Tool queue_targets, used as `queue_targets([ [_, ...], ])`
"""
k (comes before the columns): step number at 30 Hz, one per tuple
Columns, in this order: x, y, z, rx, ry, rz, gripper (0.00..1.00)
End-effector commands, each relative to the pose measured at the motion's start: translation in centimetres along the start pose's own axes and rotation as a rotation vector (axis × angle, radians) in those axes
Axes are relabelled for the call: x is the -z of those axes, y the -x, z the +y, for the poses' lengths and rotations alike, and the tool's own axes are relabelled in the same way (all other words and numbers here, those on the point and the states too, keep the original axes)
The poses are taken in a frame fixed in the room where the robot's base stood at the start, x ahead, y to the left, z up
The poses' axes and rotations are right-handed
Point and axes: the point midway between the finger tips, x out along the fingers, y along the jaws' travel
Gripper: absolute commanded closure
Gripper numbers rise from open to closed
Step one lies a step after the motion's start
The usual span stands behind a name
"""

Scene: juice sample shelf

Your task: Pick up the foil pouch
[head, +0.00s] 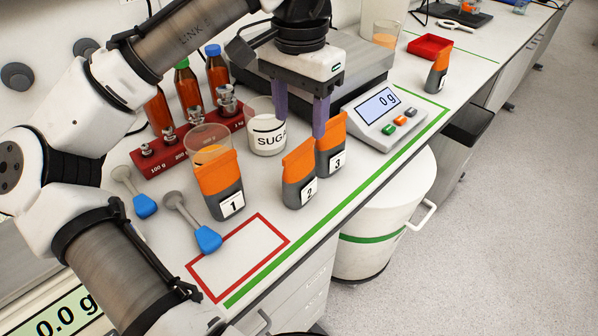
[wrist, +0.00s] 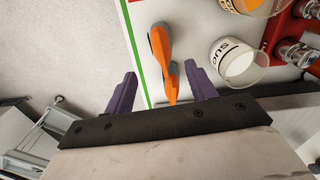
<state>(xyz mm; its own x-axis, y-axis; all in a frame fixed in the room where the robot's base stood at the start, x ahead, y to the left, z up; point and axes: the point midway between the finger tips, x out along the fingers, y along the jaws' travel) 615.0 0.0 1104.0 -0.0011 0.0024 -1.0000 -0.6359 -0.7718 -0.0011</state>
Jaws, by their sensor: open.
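Several foil pouches with orange tops and grey bottoms stand on the bench: pouch 1 (head: 219,185), pouch 2 (head: 299,176), pouch 3 (head: 331,145) and one farther back (head: 437,70). My gripper (head: 301,112) is open, its purple fingers pointing down above and behind pouches 2 and 3. In the wrist view, two pouches show edge-on: one farther out (wrist: 160,42) and one nearer the gripper base (wrist: 171,82), which lies between the finger lines (wrist: 160,82). I see no clear contact. The right finger partly overlaps the top of pouch 3 in the head view.
A scale (head: 380,112) is close on the right. A red weight rack (head: 180,150), bottles and blue-ended scoops (head: 207,238) are left.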

Motion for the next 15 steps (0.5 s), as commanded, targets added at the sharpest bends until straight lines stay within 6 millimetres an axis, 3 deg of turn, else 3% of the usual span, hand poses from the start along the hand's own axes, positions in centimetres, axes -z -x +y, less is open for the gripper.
queue_targets([
  [9,0.0,-6.0,0.0,-0.004,-0.002,0.001,0.44],
  [15,0.1,-7.4,0.0,-0.002,-0.001,0.002,0.44],
])
